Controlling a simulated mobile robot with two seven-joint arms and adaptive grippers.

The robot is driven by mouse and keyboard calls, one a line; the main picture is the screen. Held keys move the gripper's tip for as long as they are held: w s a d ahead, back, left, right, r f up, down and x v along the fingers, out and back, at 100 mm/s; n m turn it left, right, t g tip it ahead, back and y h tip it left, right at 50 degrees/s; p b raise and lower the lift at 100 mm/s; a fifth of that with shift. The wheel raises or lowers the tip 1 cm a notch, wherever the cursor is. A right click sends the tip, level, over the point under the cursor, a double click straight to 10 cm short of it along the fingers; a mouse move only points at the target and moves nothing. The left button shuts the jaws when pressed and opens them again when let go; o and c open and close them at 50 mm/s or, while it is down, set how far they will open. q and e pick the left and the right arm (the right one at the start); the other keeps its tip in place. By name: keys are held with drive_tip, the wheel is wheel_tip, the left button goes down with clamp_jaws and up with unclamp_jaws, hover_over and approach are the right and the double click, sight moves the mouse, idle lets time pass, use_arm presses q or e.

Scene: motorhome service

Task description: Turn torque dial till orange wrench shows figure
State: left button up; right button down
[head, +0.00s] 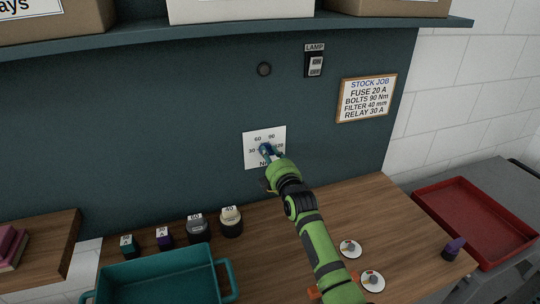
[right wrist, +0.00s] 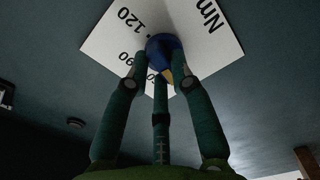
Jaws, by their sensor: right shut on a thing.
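The torque dial is a blue knob (right wrist: 160,46) with a yellow pointer, on a white plate (head: 250,157) marked 30, 60, 90, 120 and Nm on the wall. My right gripper (head: 268,152) is shut on the knob, its dark green fingers around it in the right wrist view (right wrist: 162,80). The pointer shows between the fingers near the 60; its exact reading is unclear. An orange thing (head: 314,293), perhaps the wrench, lies on the bench, partly hidden by my right arm. The stock job card (head: 367,98) reads bolts 90 Nm. My left gripper is out of view.
A lamp switch (head: 314,65) is above the dial. On the wooden bench are a teal tray (head: 160,275), several labelled parts including a cream filter (head: 231,222), two white discs (head: 350,249) and a purple part (head: 453,248). A red tray (head: 480,220) is at right.

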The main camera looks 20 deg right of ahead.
drive_tip(key=m, duration=1.1)
drive_tip(key=shift+d+f, duration=0.1)
drive_tip(key=shift+d, duration=0.1)
drive_tip(key=m, duration=0.5)
drive_tip(key=shift+f, duration=0.1)
drive_tip(key=m, duration=0.5)
drive_tip(key=shift+f, duration=0.1)
drive_tip(key=shift+m, duration=0.4)
drive_tip(key=c, duration=1.1)
unclamp_jaws()
drive_tip(key=shift+o, duration=0.2)
drive_tip(key=shift+f, duration=0.1)
